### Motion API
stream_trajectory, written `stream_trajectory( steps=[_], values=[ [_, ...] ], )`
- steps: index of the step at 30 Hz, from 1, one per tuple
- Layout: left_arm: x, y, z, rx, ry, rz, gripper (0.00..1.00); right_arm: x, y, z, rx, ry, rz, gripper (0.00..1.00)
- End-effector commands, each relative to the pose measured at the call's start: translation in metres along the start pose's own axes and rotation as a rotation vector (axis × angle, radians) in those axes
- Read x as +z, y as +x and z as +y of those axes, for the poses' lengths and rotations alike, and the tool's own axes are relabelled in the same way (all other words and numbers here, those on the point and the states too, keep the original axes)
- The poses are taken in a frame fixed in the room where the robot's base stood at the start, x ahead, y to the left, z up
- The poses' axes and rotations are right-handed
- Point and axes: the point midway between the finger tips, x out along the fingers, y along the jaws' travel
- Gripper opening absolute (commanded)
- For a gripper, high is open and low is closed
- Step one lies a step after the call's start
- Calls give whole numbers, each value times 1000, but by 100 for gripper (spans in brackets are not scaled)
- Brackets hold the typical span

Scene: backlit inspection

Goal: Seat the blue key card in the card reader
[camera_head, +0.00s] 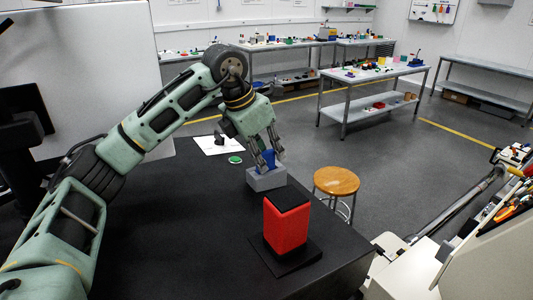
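The blue key card (268,161) is upright between the fingers of my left gripper (271,162). The fingers are at its two sides and look closed on it. Its lower edge meets the top of the grey card reader (266,180), a small block on the black table. I cannot tell how deep the card is in the slot, as the fingers and the reader hide its lower part. My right gripper is not in view.
A red box with a black top (286,226) stands on a black mat, nearer than the reader. A green disc (235,160) and a white sheet (212,145) lie behind. A wooden stool (336,181) is beyond the black table's (190,240) right edge.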

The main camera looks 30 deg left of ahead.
Motion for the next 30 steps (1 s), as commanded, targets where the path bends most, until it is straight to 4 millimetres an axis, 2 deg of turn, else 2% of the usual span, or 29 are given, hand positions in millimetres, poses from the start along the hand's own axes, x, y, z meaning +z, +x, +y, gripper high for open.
stream_trajectory(
  steps=[5,16,20,30],
  values=[
    [0,0,0,0,0,-1,29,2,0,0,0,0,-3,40],
    [1,-6,0,1,0,-3,29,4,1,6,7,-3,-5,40],
    [1,-25,0,1,0,-6,29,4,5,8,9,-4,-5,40],
    [1,-96,0,0,0,-5,29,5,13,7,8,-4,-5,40]
  ],
)
